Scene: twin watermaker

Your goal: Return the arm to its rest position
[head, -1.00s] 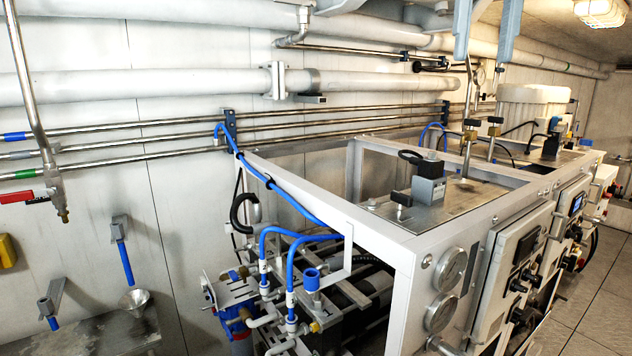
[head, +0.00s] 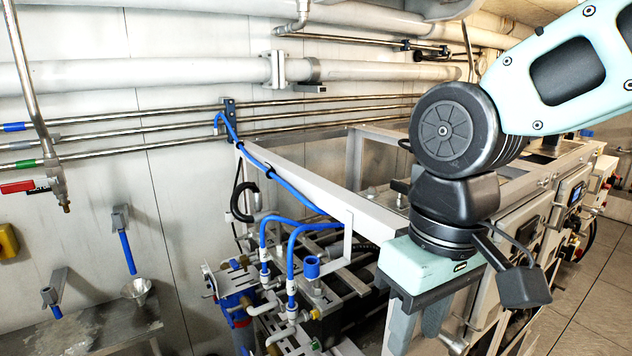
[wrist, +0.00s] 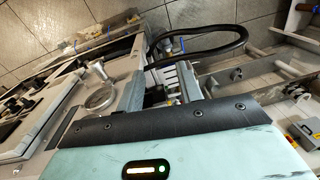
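My arm crosses the right half of the head view, coming in from the upper right and bending down at a round dark joint. My gripper (head: 416,328) points down at the near corner of the white machine frame (head: 378,216), in front of it in this view. Its two grey fingers are spread apart, and I see nothing held between them. Whether it touches the frame cannot be told. In the wrist view the fingers of my gripper (wrist: 163,88) reach out past the dark edge of the pale green gripper body.
Blue hoses (head: 278,232) and fittings stand left of my gripper. Control boxes (head: 571,195) line the machine's right side. A steel shelf (head: 98,328) with a funnel (head: 137,290) is at lower left. Tiled floor (head: 602,300) is clear at right. A black hose (wrist: 205,52) loops near my fingers.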

